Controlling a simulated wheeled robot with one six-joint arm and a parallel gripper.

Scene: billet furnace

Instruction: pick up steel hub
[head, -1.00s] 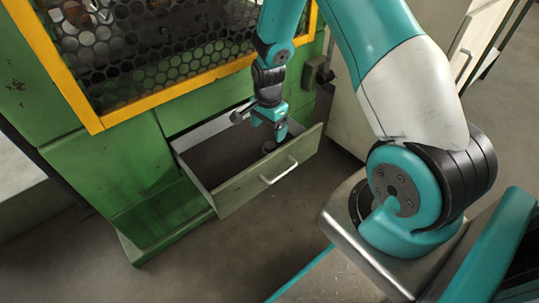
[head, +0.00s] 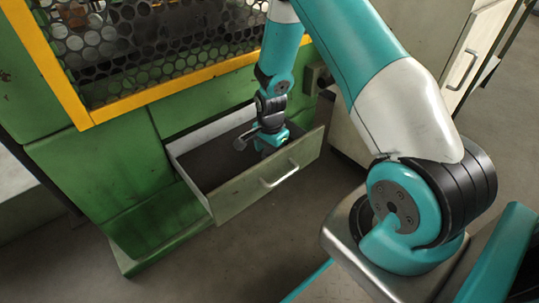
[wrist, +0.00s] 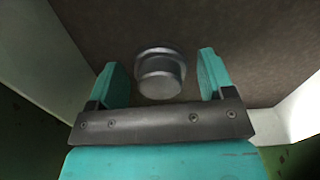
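The steel hub (wrist: 160,74) is a grey round piece with a wider flange and a narrower boss. In the wrist view it stands on the dark drawer floor between the two teal fingers of my gripper (wrist: 161,80), with a gap on each side. My gripper is open. In the head view my gripper (head: 268,148) is down inside the open drawer (head: 262,184), and the hub is hidden there behind the gripper and the drawer front.
A pale cabinet (head: 352,132) stands to the right.

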